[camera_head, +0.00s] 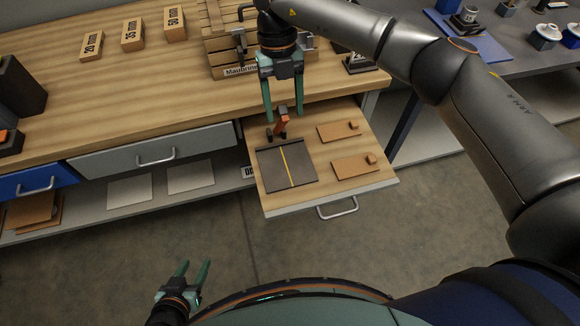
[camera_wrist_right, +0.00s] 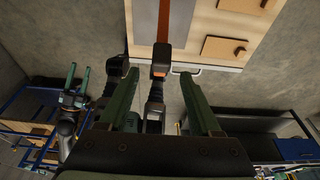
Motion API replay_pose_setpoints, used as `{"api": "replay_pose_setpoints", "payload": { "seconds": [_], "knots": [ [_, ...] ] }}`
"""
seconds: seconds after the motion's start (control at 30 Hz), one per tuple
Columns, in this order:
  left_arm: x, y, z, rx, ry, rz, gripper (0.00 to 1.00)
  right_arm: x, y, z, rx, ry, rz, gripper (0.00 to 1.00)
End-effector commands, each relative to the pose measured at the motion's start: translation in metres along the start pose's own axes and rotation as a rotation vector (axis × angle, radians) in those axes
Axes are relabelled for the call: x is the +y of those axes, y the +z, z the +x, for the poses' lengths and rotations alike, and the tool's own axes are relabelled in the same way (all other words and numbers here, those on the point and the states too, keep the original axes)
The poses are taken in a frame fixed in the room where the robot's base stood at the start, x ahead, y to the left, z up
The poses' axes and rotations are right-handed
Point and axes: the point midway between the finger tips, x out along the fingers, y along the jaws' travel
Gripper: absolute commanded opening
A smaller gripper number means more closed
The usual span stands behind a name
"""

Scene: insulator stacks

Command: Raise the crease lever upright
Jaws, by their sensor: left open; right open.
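The board lies on a pulled-out wooden drawer shelf. My right gripper (camera_head: 283,116) points down at the lever, its fingers open on either side of it in the picture. I cannot tell if they touch it, nor its exact tilt. In the right wrist view a dark block with an orange face (camera_wrist_right: 160,63) shows between the open fingers. My left gripper (camera_head: 192,276) is open and empty, low over the floor.
Two small wooden boards with knobs (camera_head: 340,131) lie right of the creasing board. A wooden crate (camera_head: 228,50) stands on the bench behind my right gripper. Labelled wooden blocks (camera_head: 132,36) stand further left. The floor before the drawer is clear.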

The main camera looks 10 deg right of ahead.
Motion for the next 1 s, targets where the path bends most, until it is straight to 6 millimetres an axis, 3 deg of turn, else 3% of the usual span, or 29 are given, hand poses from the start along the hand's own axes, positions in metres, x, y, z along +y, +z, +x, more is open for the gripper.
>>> {"api": "replay_pose_setpoints", "payload": {
  "seconds": [0.3,0.6,1.0],
  "knots": [
    [0.002,-0.022,-0.020,0.000,0.000,0.000,0.50,0.000,-0.025,-0.014,0.001,0.000,-0.001,0.65],
    [0.002,-0.025,-0.022,0.001,0.000,0.000,0.50,0.000,-0.043,-0.020,0.000,0.000,0.000,0.65],
    [0.002,-0.024,-0.022,0.000,0.000,0.000,0.50,0.000,-0.046,-0.021,0.000,0.000,0.001,0.65]
  ]
}}
